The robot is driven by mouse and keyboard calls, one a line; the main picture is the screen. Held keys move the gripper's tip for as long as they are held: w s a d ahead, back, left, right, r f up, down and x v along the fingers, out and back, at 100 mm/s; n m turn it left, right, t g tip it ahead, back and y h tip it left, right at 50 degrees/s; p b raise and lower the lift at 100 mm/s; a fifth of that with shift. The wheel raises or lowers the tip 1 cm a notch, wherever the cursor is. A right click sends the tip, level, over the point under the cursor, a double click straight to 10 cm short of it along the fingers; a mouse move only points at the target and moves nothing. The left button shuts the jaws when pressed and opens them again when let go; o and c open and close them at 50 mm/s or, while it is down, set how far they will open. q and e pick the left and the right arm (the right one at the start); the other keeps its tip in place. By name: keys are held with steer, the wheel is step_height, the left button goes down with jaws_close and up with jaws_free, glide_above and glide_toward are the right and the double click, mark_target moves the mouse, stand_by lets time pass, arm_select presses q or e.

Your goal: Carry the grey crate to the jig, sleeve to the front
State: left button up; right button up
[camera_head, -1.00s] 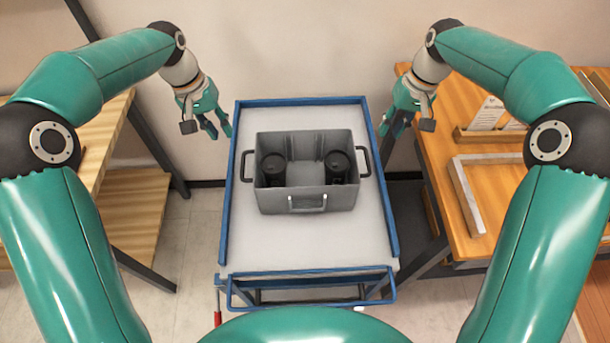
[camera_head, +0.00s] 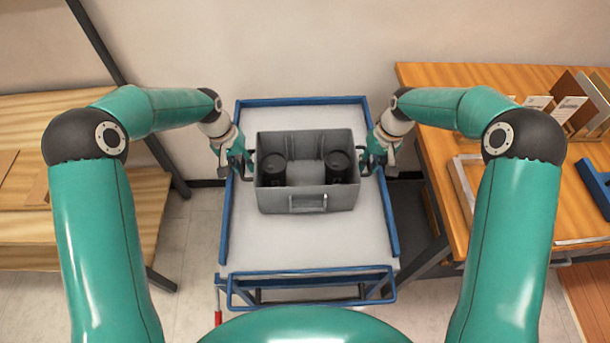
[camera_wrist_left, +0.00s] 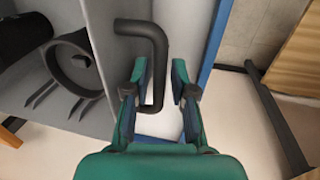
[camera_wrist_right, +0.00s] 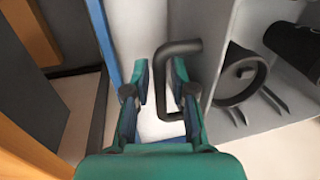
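The grey crate (camera_head: 330,200) stands on the cart, with two dark cylinders (camera_head: 338,167) inside. A sleeve-like frame (camera_head: 308,203) is on its near wall. My left gripper (camera_head: 241,165) is at the crate's left handle; in the left wrist view the black handle (camera_wrist_left: 157,65) passes between its open fingers. My right gripper (camera_head: 374,162) is at the right handle; in the right wrist view that handle (camera_wrist_right: 163,72) passes between its open fingers. A pale angled frame (camera_head: 461,187) on the right table may be the jig.
The cart (camera_head: 310,245) has a blue raised rim. The right wooden table (camera_head: 440,80) carries upright boards and cards (camera_head: 570,110) and a blue item (camera_head: 597,183). A wooden bench (camera_head: 110,235) is at the left. Floor gaps separate both from the cart.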

arm_select(q)
jaws_close()
arm_select(e)
jaws_close()
arm_select(q)
steer(key=shift+w, duration=0.1)
arm_select(e)
steer(key=shift+r, duration=0.1)
